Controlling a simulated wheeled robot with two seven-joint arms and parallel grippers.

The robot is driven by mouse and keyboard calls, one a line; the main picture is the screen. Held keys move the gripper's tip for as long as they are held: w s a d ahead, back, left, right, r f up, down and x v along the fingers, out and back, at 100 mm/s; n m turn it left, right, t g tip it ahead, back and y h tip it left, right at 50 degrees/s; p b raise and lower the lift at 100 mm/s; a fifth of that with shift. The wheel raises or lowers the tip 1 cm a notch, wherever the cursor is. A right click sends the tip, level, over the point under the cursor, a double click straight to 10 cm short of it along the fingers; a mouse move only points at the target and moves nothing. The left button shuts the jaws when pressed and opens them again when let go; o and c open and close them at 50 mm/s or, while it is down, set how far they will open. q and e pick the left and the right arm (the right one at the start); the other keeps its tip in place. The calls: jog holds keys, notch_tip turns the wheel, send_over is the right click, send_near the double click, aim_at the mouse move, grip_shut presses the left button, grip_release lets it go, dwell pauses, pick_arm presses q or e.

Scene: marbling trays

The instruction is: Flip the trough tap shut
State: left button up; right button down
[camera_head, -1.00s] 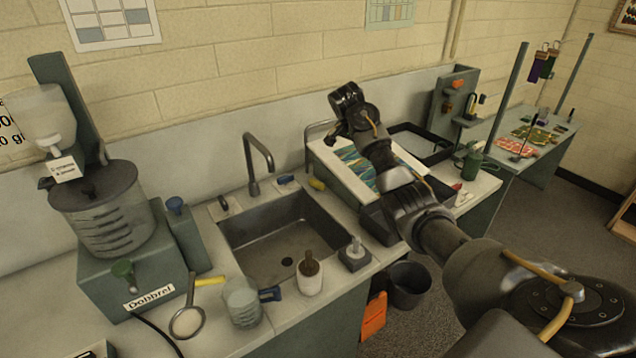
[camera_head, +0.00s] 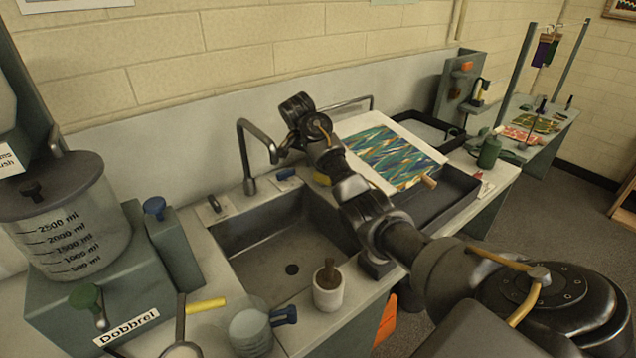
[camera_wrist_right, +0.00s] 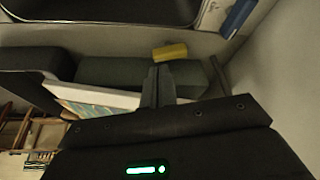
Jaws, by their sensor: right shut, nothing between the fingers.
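A dark gooseneck tap (camera_head: 245,160) rises behind the grey sink trough (camera_head: 232,240). Beside its base, a small pale plate with a dark loop-like lever (camera_head: 214,204) sits on the back left rim. A blue-topped piece (camera_head: 286,174) lies on the rim right of the tap; it also shows in the wrist view (camera_wrist_right: 237,17). My right gripper (camera_head: 282,152) is over the back rim, just right of the spout. Its fingers (camera_wrist_right: 158,85) are shut and empty. Whether it touches the spout cannot be told. My left gripper is not in view.
A yellow piece (camera_wrist_right: 170,51) lies on the rim near the fingers. A marbled sheet on a white board (camera_head: 395,150) and a dark tray (camera_head: 440,205) are right of the sink. A pestle pot (camera_head: 328,292) and measuring jug (camera_head: 250,333) stand in front.

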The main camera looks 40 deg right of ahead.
pick_arm(q)
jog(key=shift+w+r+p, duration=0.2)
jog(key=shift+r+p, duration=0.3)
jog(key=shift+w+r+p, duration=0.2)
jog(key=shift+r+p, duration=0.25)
jog(key=shift+p, duration=0.05)
pick_arm(e)
jog(key=x, duration=1)
jog(key=shift+s+d+r, duration=0.1)
jog(key=shift+s, duration=0.05)
jog(key=shift+r+p, duration=0.1)
jog(key=shift+p, duration=0.25)
jog(key=n+p, duration=0.1)
jog(key=p, duration=0.1)
jog(key=n+t+p, duration=0.1)
jog(key=p, duration=0.1)
jog(key=shift+s+d+r+n, duration=0.25)
jog(key=shift+d+n, duration=0.05)
jog(key=shift+d, duration=0.05)
jog(key=shift+s+d+f+y+p, duration=0.15)
jog(key=shift+d+y+p, duration=0.15)
jog(key=shift+p, duration=0.2)
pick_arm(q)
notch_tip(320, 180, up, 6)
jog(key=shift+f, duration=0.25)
pick_arm(e)
jog(key=shift+f, duration=0.2)
